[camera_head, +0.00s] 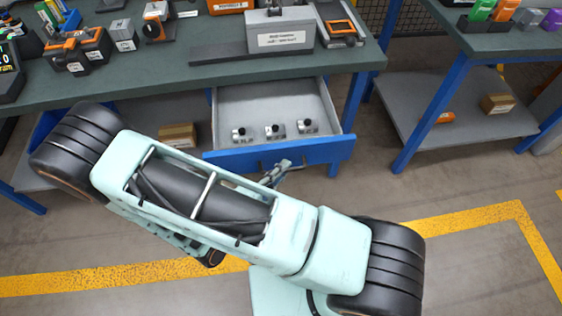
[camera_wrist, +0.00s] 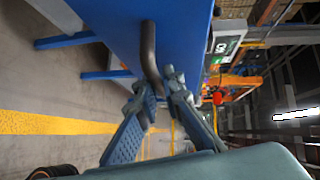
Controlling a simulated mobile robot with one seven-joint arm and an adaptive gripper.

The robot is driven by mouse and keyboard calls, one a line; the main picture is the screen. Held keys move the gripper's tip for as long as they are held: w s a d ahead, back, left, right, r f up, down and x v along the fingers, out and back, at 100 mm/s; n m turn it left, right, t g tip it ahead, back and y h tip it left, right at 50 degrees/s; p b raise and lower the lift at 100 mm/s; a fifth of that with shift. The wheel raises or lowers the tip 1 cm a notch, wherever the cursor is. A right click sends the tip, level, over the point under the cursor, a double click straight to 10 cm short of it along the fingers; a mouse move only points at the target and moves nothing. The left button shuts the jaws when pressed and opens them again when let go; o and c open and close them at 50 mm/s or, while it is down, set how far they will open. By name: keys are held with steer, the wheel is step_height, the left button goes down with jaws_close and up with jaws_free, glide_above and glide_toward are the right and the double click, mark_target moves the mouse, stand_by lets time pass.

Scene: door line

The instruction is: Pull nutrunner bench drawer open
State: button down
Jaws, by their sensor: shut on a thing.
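The bench drawer (camera_head: 278,156) is open under the green-topped bench (camera_head: 180,75). Its blue front stands out from the bench frame, and its grey inside shows several small metal parts (camera_head: 274,131). In the wrist view the blue drawer front (camera_wrist: 185,30) carries a dark bar handle (camera_wrist: 149,50). My gripper (camera_wrist: 160,82) is shut on the handle, with one finger on each side of it. In the head view my gripper (camera_head: 275,175) is at the drawer front, partly hidden behind my pale green arm.
Tools and grey boxes (camera_head: 279,32) stand on the bench top. A cardboard box (camera_head: 178,136) sits on the lower shelf left of the drawer. A second bench (camera_head: 480,40) stands at the right. Yellow floor lines (camera_head: 460,218) cross the open floor in front.

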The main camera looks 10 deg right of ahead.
steer(key=c, duration=2.3)
jaws_free()
steer(key=shift+c, duration=0.2)
steer(key=v, duration=1.2)
